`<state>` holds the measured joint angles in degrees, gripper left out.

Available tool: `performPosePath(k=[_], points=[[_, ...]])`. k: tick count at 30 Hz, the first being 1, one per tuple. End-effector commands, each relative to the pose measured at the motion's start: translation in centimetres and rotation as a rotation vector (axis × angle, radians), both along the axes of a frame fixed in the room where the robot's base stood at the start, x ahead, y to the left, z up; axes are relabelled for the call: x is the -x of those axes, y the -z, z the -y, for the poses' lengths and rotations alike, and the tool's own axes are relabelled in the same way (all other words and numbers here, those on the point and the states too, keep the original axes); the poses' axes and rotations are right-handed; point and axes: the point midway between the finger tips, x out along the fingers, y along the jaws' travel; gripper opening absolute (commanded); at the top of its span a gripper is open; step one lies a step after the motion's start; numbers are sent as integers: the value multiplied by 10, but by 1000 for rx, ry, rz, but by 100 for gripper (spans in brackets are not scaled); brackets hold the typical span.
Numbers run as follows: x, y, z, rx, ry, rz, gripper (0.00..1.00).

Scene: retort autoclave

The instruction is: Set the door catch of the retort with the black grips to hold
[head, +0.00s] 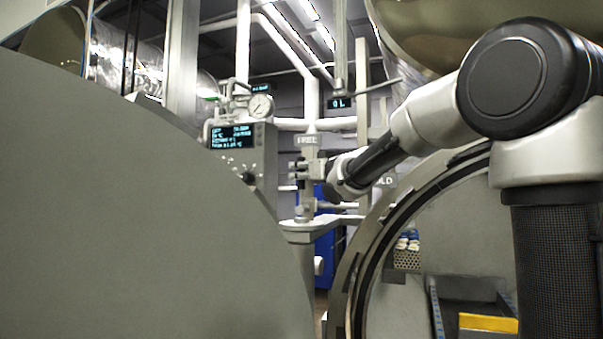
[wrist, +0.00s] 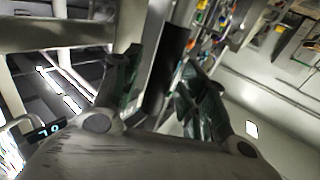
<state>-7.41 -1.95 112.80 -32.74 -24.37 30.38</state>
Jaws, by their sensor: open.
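The retort's door catch (head: 305,205) is a pale metal fitting on a post, right of the large grey door disc (head: 130,210) in the head view. A FREE label (head: 307,140) is above it. A second label (head: 384,181), partly hidden by my arm, shows "LD" to the right. My gripper (head: 318,172) is at the catch, near the FREE side. In the wrist view my gripper (wrist: 158,66) is open, with a dark cylindrical bar (wrist: 166,60), likely a black grip, seen between its fingers. I cannot tell whether they touch it.
A control panel (head: 240,150) with a lit screen and a pressure gauge (head: 261,106) stand left of the catch. The round retort opening (head: 365,255) is at the lower right, with a yellow bar (head: 488,323) inside. White pipes (head: 312,90) run behind.

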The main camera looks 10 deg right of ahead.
Motion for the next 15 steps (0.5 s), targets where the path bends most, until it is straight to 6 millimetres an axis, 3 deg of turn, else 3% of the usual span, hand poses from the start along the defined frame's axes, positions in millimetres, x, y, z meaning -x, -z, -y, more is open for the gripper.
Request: performPosePath(k=[11,15], points=[[-9,0,-4,0,0,0,42],[-9,0,-3,0,0,0,19]])
